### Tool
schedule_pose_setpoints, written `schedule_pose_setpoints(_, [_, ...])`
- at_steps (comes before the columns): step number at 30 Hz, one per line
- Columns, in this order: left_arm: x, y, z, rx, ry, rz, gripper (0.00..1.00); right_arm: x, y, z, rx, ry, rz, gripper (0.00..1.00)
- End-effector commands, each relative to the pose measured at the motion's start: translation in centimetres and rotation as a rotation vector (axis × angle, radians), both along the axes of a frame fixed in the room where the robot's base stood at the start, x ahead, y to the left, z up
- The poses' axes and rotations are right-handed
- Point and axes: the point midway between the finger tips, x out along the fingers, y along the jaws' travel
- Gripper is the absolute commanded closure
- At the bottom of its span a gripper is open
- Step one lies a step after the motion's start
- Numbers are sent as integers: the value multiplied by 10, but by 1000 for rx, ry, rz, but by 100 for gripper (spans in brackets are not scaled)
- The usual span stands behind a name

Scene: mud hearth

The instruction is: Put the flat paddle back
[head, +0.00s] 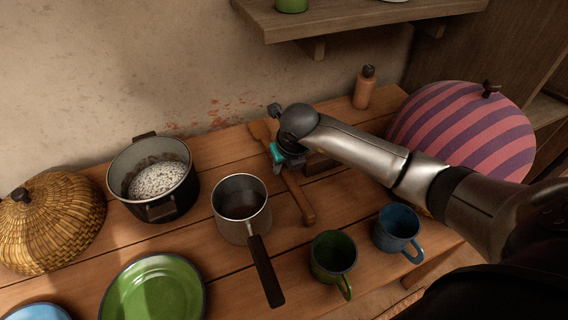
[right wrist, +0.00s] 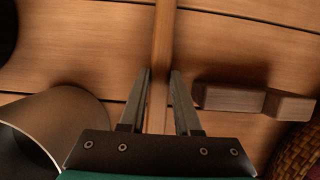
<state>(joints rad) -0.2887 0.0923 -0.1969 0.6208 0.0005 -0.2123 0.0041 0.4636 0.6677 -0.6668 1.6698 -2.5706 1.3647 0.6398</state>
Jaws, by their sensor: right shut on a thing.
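The flat paddle (head: 296,198) is a long wooden tool with a pale, wider end towards the wall and a darker handle towards the front of the table. My right gripper (head: 278,157) is shut on its shaft near the middle. In the right wrist view the shaft (right wrist: 163,40) runs between the two fingers of the right gripper (right wrist: 161,75). I cannot tell whether the paddle touches the table or hangs just above it. My left gripper is not in view.
A saucepan (head: 240,200) stands just left of the paddle. A small wooden block (right wrist: 235,97) lies to its right. A green mug (head: 333,256) and a blue mug (head: 397,229) stand at the front. A dark pot (head: 180,201), striped dome (head: 470,125) and bottle (head: 363,91) stand around.

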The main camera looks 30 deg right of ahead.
Motion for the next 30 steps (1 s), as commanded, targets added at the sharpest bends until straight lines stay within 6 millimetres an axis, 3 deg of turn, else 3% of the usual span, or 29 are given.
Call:
schedule_pose_setpoints(5, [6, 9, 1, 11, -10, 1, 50, 0, 0, 1, 0, -2, 0, 100])
schedule_pose_setpoints(6, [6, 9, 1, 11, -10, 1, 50, 0, 0, 1, 0, -2, 0, 64])
schedule_pose_setpoints(14, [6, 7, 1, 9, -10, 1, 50, 0, 0, 1, 0, -1, 0, 35])
schedule_pose_setpoints(23, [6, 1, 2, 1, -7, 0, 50, 0, 0, 2, 0, 0, 1, 34])
schedule_pose_setpoints(30, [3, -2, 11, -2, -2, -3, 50, -10, 1, 30, -1, -3, 2, 34])
